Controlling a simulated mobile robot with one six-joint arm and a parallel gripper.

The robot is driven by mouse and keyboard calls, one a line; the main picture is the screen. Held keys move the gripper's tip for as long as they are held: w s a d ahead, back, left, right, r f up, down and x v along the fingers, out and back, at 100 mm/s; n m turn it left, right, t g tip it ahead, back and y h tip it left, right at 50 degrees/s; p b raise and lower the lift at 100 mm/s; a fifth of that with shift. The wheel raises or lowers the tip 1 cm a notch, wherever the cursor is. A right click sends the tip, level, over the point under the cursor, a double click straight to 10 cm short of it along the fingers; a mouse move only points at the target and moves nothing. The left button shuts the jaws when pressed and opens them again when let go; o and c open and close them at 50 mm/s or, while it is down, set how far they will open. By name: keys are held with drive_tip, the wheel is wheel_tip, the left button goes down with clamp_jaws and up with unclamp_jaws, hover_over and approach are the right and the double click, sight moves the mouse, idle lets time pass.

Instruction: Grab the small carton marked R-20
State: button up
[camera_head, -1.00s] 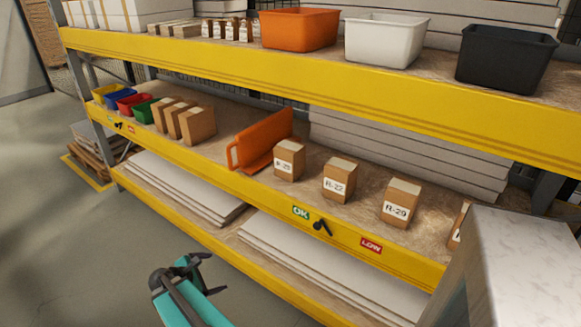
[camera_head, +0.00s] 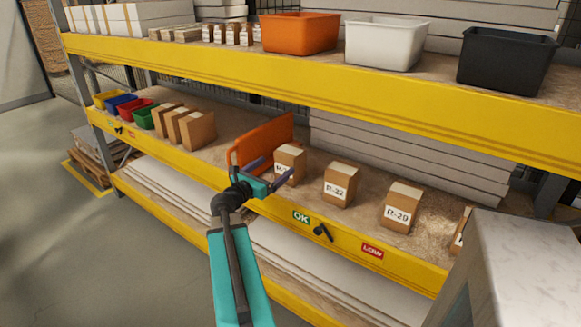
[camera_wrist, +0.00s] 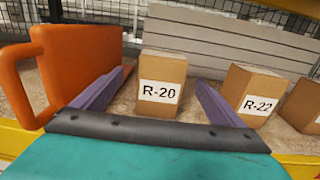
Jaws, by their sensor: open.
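The small carton marked R-20 (camera_wrist: 161,84) stands upright on the middle shelf, centred ahead of my gripper in the wrist view. In the head view the same R-20 carton (camera_head: 291,158) has its label partly hidden by my gripper. My gripper (camera_head: 277,178) is open, its purple fingers spread in front of the carton. In the wrist view the fingers of my gripper (camera_wrist: 154,100) show to the left and right of the carton's lower half. They appear apart from it. I cannot tell whether the tips reach past its front face.
An orange holder with a handle (camera_wrist: 82,65) stands close left of the R-20 carton. A carton marked R-22 (camera_head: 341,184) and one marked R-29 (camera_head: 402,206) stand to the right. The yellow upper shelf beam (camera_head: 300,82) runs overhead. White boards (camera_head: 420,155) lie stacked behind.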

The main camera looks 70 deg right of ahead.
sight(283, 160)
drive_tip(key=shift+s+d+r, duration=0.1)
drive_tip(key=shift+s, duration=0.1)
drive_tip(key=x, duration=0.7)
drive_tip(key=shift+p, duration=0.4)
drive_tip(key=shift+x, duration=0.75)
drive_tip(key=shift+p+x, duration=0.6)
drive_tip(key=shift+x, duration=2.05)
drive_tip(key=shift+s, duration=0.1)
drive_tip(key=shift+c, duration=0.4)
drive_tip(key=c, duration=1.3)
